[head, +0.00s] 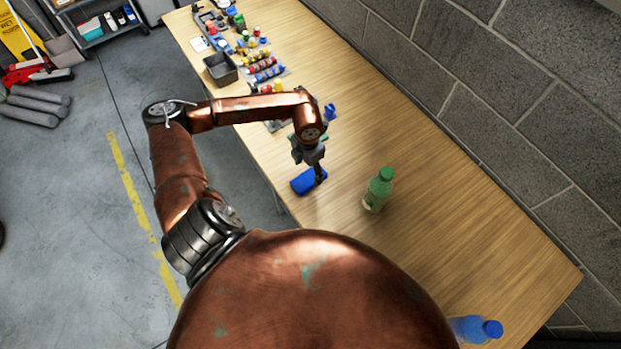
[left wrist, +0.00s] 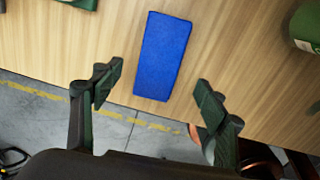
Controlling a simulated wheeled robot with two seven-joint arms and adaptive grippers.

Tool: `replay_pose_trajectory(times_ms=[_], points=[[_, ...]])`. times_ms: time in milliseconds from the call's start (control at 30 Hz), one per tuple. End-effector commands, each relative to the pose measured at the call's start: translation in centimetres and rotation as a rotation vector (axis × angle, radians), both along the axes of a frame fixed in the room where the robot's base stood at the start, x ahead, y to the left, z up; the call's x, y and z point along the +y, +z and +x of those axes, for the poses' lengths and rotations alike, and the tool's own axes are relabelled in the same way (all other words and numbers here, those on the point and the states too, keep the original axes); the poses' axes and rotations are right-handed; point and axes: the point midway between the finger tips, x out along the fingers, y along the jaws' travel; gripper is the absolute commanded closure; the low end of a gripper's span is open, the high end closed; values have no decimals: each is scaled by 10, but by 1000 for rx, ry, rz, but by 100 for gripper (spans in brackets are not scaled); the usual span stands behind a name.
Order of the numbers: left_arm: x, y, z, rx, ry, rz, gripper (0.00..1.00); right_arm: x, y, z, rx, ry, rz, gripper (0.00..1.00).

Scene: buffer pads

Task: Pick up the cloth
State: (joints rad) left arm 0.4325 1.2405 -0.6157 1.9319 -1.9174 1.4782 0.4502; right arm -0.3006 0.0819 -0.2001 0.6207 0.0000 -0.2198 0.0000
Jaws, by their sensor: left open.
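The cloth (head: 307,181) is a blue folded rectangle lying on the wooden table near its front edge. In the left wrist view the cloth (left wrist: 162,56) lies flat, between and beyond the fingertips. My left gripper (head: 318,174) is above or beside the cloth in the head view, partly covering its right end. In the left wrist view my left gripper (left wrist: 155,85) has its two fingers wide apart with nothing between them. Whether the fingers touch the cloth cannot be told. My right gripper is not in view.
A green bottle (head: 378,189) stands right of the cloth, and a blue bottle (head: 474,329) is at the near end of the table (head: 460,200). A grey bin (head: 221,69) and several small coloured items are at the far end. A block wall borders the right side.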

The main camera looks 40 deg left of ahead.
Motion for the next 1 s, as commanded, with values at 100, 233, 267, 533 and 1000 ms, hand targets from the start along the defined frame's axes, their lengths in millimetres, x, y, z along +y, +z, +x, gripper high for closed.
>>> replay_pose_trajectory(times_ms=[100,233,267,533,1000], points=[[0,-8,1,0,0,-2,33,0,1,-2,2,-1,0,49],[-1,-23,1,1,-1,-4,33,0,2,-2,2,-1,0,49],[0,-28,2,1,-1,-5,33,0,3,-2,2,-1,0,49],[-1,-54,3,-2,-6,-4,33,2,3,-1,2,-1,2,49],[-1,-54,3,-1,-5,-3,55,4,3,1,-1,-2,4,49]])
